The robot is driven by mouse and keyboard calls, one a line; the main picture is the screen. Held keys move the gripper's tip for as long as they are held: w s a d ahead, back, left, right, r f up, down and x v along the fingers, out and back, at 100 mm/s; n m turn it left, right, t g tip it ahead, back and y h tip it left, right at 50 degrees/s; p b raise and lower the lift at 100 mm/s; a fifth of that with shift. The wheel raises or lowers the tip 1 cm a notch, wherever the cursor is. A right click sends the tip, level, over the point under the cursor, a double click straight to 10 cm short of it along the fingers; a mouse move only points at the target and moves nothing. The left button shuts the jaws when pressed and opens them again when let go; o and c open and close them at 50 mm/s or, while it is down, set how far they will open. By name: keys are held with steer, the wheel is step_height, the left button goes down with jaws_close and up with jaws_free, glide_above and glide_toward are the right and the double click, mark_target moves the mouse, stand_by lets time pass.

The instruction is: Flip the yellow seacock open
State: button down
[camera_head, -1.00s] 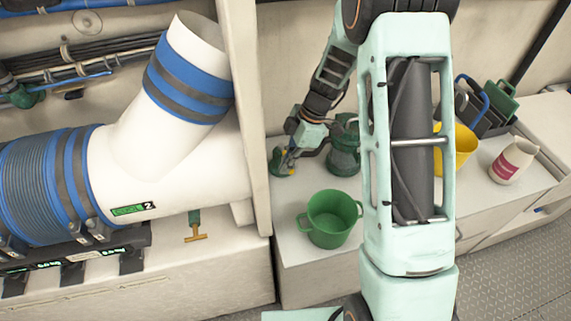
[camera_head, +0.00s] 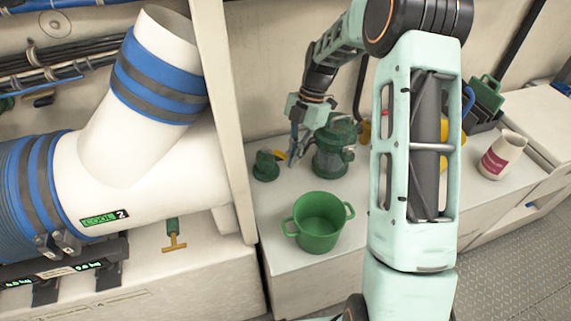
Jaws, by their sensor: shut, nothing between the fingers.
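The yellow seacock (camera_head: 265,166) sits on the white bench against the back wall. It has a squat green body, and its small yellow handle (camera_head: 281,155) shows at the body's right side. My gripper (camera_head: 293,156) hangs down just right of the handle, fingers shut with nothing visible between them. Whether a finger touches the handle is too small to tell. The handle is partly covered, so its exact angle is unclear.
A larger green strainer-like fitting (camera_head: 333,150) stands close right of my gripper. A green two-handled pot (camera_head: 318,223) stands in front. A white jug (camera_head: 502,156) is farther right. A white upright post (camera_head: 226,120) bounds the left side.

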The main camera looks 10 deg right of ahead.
steer(key=shift+w+d, duration=0.7)
steer(key=shift+n, duration=0.7)
steer(key=shift+w+d+p, duration=0.2)
steer(key=shift+w+d, duration=0.15)
steer(key=shift+w, duration=0.3)
steer(key=shift+w+d+p, duration=0.15)
steer(key=shift+w+d, duration=0.2)
steer(key=shift+w, duration=0.3)
steer(key=shift+w+d+p, duration=0.2)
steer(key=shift+w+d, duration=0.15)
steer(key=shift+w, duration=0.4)
